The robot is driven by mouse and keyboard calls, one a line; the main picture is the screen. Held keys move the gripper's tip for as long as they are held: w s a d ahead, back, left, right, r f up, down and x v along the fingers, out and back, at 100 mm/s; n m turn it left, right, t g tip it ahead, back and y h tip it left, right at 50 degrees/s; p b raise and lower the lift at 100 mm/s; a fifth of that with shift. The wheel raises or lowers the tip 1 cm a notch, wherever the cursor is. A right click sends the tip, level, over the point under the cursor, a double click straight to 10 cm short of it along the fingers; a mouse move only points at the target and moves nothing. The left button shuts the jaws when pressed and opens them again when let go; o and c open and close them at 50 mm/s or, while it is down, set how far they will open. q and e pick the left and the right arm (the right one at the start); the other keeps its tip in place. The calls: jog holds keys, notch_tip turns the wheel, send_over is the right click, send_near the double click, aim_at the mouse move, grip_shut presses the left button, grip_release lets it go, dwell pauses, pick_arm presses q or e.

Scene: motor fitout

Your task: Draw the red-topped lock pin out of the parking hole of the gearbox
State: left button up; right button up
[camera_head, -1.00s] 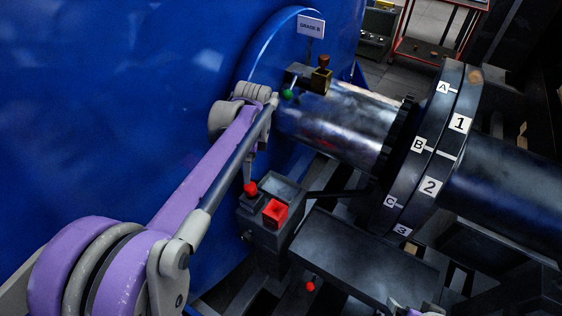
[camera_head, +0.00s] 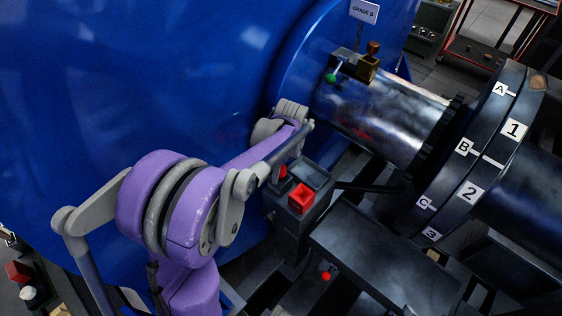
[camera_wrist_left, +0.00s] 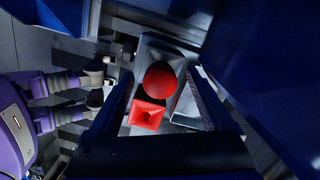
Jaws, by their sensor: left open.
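The lock pin's round red top (camera_head: 283,171) shows in the head view just under my left wrist, partly covered by it. In the left wrist view the red top (camera_wrist_left: 160,78) is a ball near the centre. My left gripper (camera_wrist_left: 161,74) is open, with one dark finger on each side of the ball and visible space beside it. The pin's shaft and the parking hole are hidden under the ball.
A grey flat plate (camera_head: 375,255) lies right of the gearbox, with another red ball (camera_head: 326,276) at its edge. A large blue housing (camera_head: 110,80) rises close behind my left arm.

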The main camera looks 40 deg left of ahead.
pick_arm(q)
jog(key=shift+f, duration=0.1)
grip_shut()
dwell(0.4)
jog(key=shift+r+p, duration=1.75)
jog(key=shift+r, duration=1.4)
